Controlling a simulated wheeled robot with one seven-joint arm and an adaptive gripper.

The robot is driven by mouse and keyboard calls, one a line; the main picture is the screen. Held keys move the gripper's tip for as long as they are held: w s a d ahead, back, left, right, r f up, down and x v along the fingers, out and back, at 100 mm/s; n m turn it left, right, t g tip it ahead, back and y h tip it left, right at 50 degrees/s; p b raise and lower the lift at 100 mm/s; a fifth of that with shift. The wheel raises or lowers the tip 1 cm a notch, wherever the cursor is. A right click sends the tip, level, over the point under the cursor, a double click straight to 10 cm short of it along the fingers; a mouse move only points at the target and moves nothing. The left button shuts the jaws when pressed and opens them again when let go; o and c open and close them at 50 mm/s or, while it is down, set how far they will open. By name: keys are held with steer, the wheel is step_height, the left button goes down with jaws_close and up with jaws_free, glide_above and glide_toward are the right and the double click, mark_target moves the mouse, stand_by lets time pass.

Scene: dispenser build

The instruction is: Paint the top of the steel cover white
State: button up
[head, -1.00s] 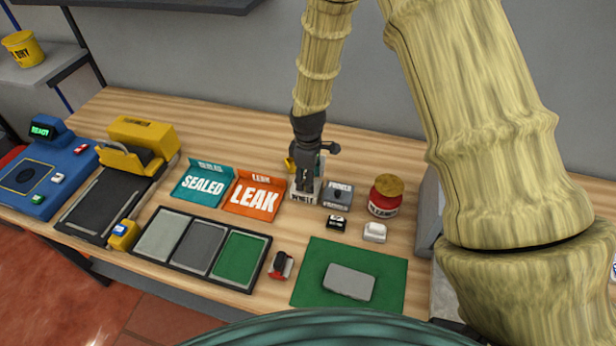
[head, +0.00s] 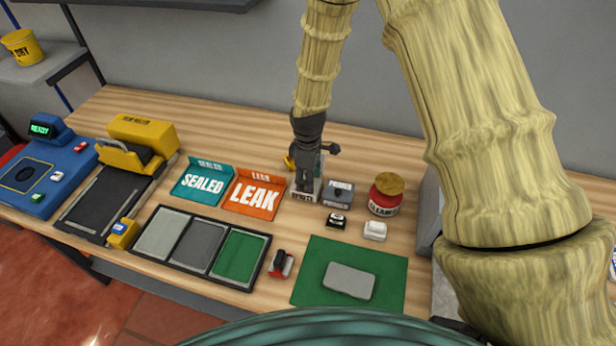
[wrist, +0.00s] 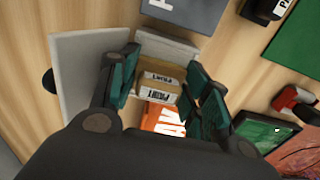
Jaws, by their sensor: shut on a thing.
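The steel cover (head: 349,280) is a flat grey plate with rounded corners, lying on a green mat (head: 391,298) at the front right of the bench. My gripper (head: 306,183) points down at the back middle of the bench, away from the cover. In the wrist view my gripper (wrist: 160,94) has its teal fingers shut on a tan block (wrist: 158,76) with a paint label. The block is at a pale, open-topped holder (wrist: 88,75). The block's underside is hidden, so I cannot tell whether it touches the holder's floor.
A grey primer box (head: 338,194), a red jar (head: 386,195) and small black (head: 336,221) and white (head: 375,231) items stand nearby. The orange LEAK tray (head: 253,195) is left of my gripper. A red-and-black item (head: 281,265) lies left of the mat.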

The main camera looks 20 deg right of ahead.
stand_by(0.4)
steer(key=o, duration=1)
steer(key=shift+o, duration=0.3)
steer(key=shift+w+r, duration=0.1)
steer(key=shift+r, duration=0.1)
steer(key=shift+o, duration=0.2)
steer(key=shift+r+p, duration=0.4)
steer(key=o, duration=0.3)
steer(key=shift+r+p, duration=0.65)
steer(key=shift+r, duration=0.25)
steer(key=shift+o, duration=0.2)
steer(key=shift+r+p, duration=1.6)
steer(key=shift+r, duration=0.65)
